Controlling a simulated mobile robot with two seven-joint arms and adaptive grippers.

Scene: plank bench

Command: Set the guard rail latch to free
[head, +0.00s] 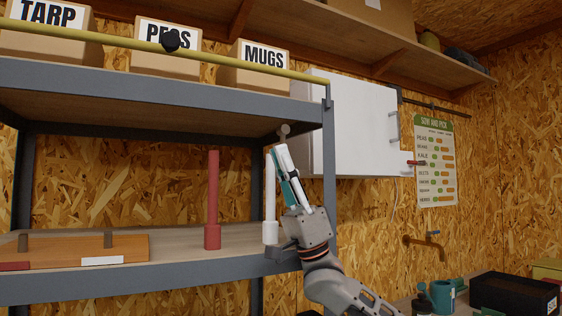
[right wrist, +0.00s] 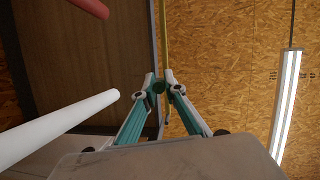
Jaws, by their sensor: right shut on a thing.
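The yellow guard rail (head: 120,42) runs along the front of the upper shelf, with a black knob (head: 172,41) on it. A small grey-brown round knob (head: 284,130) shows just under the shelf's front beam, near the right post. My right gripper (head: 280,148) reaches up from below, its fingertips at this knob and shut on it. In the right wrist view the fingertips (right wrist: 158,84) come together beside the shelf edge, with the yellow rail (right wrist: 165,35) beyond. The fingers hide most of what they hold. I cannot read the latch setting. My left gripper is not in view.
A white post (head: 270,200) and a red post (head: 212,200) stand on the lower shelf, the white one close to my right gripper. A wooden block (head: 75,248) lies at left. A white cabinet (head: 355,125) hangs behind at right. Labelled boxes (head: 255,68) stand above.

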